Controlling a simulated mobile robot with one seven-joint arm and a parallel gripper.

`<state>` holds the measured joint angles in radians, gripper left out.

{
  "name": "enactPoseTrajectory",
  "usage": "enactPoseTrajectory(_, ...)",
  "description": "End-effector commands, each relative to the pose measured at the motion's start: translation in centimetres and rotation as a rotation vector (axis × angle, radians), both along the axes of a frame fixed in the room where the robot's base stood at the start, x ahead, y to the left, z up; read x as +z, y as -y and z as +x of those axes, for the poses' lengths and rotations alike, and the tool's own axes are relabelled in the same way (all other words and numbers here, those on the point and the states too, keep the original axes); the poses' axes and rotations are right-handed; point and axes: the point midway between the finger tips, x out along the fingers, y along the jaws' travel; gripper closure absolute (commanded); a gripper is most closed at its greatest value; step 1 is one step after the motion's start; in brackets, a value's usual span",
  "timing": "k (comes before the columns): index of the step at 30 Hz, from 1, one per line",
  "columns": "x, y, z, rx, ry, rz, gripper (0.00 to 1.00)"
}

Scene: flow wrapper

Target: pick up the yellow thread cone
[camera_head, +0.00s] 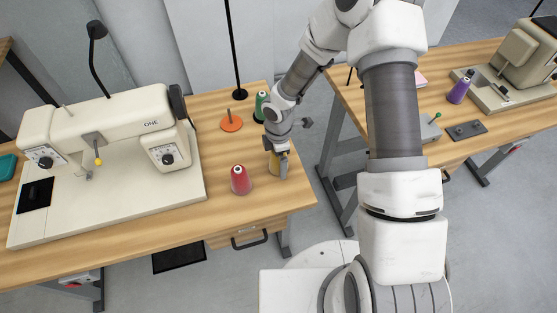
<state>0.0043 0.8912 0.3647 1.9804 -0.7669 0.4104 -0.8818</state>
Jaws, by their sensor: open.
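The yellow thread cone (273,164) stands on the left wooden table near its right edge, partly hidden by my gripper. My gripper (279,168) reaches down over the cone from above, with its fingers at the cone. It is open, and the view does not show clearly whether the fingers touch the cone.
A red thread cone (240,180) stands just left of the yellow one. A green cone (261,106) and an orange disc with a peg (231,122) are behind. A cream sewing machine (110,150) fills the table's left. A purple cone (460,90) stands on the right table.

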Motion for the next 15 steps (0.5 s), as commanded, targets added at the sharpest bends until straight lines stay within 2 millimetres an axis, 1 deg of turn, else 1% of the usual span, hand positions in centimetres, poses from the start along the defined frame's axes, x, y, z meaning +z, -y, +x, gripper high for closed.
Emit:
enactPoseTrajectory(2, -0.29, 0.0, 0.03, 0.0, 0.001, 0.0, 0.0)
enactPoseTrajectory(7, -0.27, 0.0, 0.03, 0.0, 0.001, 0.0, 0.0)
enactPoseTrajectory(8, -0.27, 0.0, 0.02, 0.0, 0.001, 0.0, 0.02)
enactPoseTrajectory(9, -0.26, 0.0, 0.02, 0.0, 0.001, 0.0, 0.09)
enactPoseTrajectory(11, -0.26, 0.0, 0.02, 0.0, 0.001, 0.0, 0.2)
enactPoseTrajectory(15, -0.25, 0.01, 0.01, 0.0, 0.001, 0.0, 0.45)
